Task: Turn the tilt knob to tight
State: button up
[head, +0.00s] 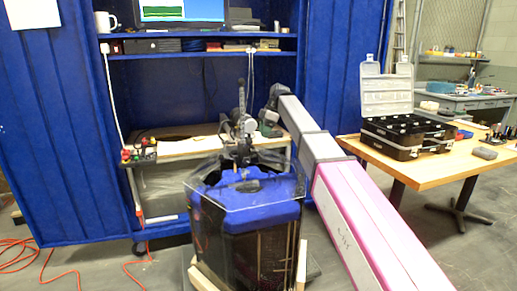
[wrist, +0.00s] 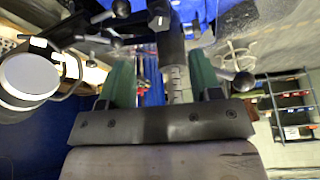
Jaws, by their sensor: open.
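The outboard motor's clamp and tilt bracket (head: 240,125) stands on the rim of the water tank (head: 250,215). My gripper (wrist: 158,68) shows two green fingers, apart, one on each side of a ribbed grey shaft (wrist: 175,82) and a dark post (wrist: 168,45). In the head view my gripper (head: 268,120) is at the right side of the bracket. Dark knob-ended levers show in the wrist view, one right of the fingers (wrist: 243,81) and one at upper left (wrist: 120,8). I cannot tell which part is the tilt knob. Nothing is visibly held.
A large white-capped cylinder (wrist: 30,75) is close on the left in the wrist view. A bench (head: 190,150) stands behind the tank. A wooden table (head: 440,172) with an open black toolbox (head: 395,140) is at right. Orange cables (head: 50,255) lie on the floor.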

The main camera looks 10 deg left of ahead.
aim_at(255, 150)
jog(key=x, duration=0.8)
jog(key=shift+a+f, duration=0.2)
jog(key=shift+f, duration=0.15)
jog(key=c, duration=0.9)
